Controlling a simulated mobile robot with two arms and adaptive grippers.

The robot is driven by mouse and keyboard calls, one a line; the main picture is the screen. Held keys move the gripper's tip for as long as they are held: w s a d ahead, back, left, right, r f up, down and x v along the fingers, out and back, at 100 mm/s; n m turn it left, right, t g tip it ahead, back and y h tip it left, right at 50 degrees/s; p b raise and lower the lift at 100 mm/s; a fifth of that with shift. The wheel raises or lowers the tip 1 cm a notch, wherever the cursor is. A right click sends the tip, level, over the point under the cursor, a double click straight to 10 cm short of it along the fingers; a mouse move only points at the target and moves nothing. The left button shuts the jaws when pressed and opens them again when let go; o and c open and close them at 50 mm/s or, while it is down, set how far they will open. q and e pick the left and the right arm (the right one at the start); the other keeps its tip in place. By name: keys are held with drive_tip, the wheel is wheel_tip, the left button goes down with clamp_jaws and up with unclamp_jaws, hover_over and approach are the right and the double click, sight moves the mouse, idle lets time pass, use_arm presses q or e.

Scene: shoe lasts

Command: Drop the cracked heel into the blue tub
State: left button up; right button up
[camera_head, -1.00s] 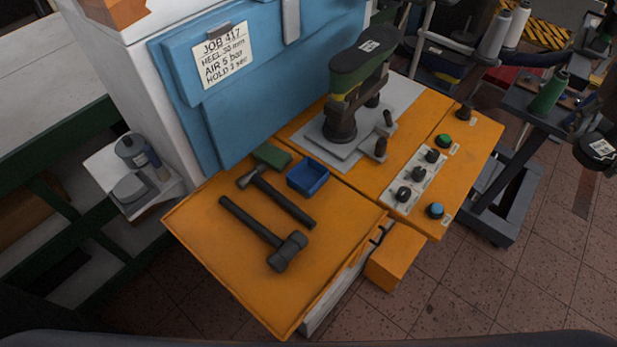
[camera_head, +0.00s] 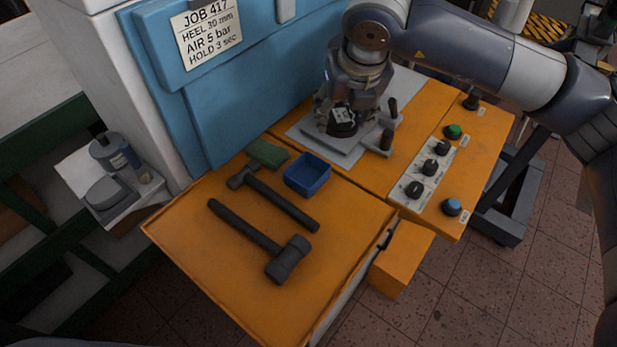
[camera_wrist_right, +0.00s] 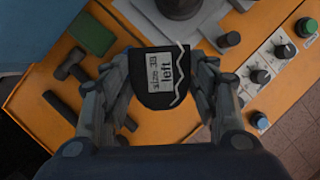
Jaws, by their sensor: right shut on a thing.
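The cracked heel (camera_wrist_right: 160,78) is a dark block with a label reading "size 38 left" and a jagged white crack line beside it. My right gripper (camera_head: 343,118) is shut on it, one finger on each side in the right wrist view. In the head view the heel's labelled face (camera_head: 342,122) shows between the fingers, above the grey plate of the press. The blue tub (camera_head: 307,172) is a small open box on the orange bench, just left of and nearer than the gripper; it looks empty. It is not visible in the wrist view. My left gripper is out of view.
A green block (camera_head: 267,153), a hammer (camera_head: 275,200) and a dark mallet (camera_head: 262,243) lie left of and in front of the tub. Knobs (camera_head: 430,167) and a blue button (camera_head: 451,207) sit to the right. A small upright lever (camera_head: 387,138) stands beside the grey plate (camera_head: 310,132).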

drive_tip(key=a+f+n+b, duration=0.1)
drive_tip(key=a+f, duration=0.3)
drive_tip(key=f, duration=0.3)
drive_tip(key=shift+s+a+y, duration=0.2)
drive_tip(key=shift+s+y, duration=0.1)
drive_tip(key=shift+s, duration=0.1)
drive_tip(key=o, duration=1.1)
drive_tip(key=shift+o, duration=0.2)
